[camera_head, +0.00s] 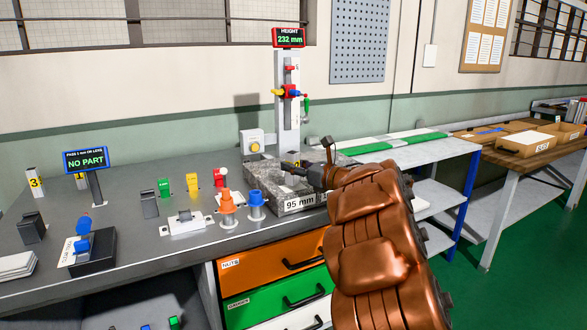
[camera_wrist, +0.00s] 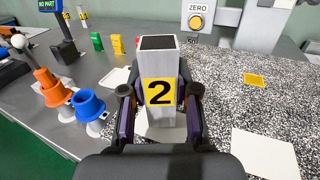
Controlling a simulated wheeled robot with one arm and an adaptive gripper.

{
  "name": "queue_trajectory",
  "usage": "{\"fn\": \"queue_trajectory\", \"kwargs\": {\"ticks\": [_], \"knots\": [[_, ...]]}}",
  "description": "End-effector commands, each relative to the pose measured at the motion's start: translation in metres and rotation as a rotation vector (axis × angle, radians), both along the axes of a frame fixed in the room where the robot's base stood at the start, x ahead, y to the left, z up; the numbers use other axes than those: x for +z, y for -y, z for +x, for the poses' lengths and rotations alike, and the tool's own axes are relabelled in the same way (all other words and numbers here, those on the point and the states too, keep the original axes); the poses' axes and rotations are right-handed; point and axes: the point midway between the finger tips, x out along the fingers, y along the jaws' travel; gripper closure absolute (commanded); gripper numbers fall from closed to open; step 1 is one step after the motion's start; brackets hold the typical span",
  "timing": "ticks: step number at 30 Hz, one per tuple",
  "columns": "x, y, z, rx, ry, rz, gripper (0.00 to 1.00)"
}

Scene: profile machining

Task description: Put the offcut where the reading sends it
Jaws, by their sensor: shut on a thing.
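My gripper (camera_wrist: 160,95) is shut on a silver square-section offcut (camera_wrist: 158,60) with a yellow "2" label and a dark top end. The offcut stands upright between the fingers, over or on the speckled granite plate (camera_wrist: 235,62); contact underneath is hidden. In the head view my gripper (camera_head: 303,173) is at the plate, below the height gauge (camera_head: 287,115). The gauge display (camera_head: 289,37) reads "HEIGHT 232 mm". A "95 mm" label (camera_head: 300,204) is on the plate's front. Another display (camera_head: 86,160) reads "NO PART". A post labelled "3" (camera_head: 36,182) stands at the far left.
An orange cone-shaped piece (camera_head: 227,202) and a blue one (camera_head: 256,205) stand left of the plate. Green (camera_head: 164,187) and yellow (camera_head: 192,182) blocks stand behind. Orange (camera_head: 270,262) and green (camera_head: 280,300) drawers are below. Cardboard boxes (camera_head: 525,143) sit on the right bench.

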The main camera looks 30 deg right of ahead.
Motion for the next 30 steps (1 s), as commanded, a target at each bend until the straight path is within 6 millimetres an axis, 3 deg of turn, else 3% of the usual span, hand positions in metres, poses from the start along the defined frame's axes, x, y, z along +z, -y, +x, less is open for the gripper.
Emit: {"fn": "queue_trajectory", "kwargs": {"ticks": [20, 21, 27, 30], "knots": [[-0.0133, -0.0004, 0.0001, 0.001, 0.001, -0.001, 1.0], [-0.0126, -0.0005, 0.0, 0.001, 0.0, -0.001, 0.68], [-0.0121, -0.0005, 0.0, 0.001, 0.0, 0.0, 0.47], [-0.0121, -0.0005, 0.0, 0.001, 0.0, 0.0, 0.45]]}}
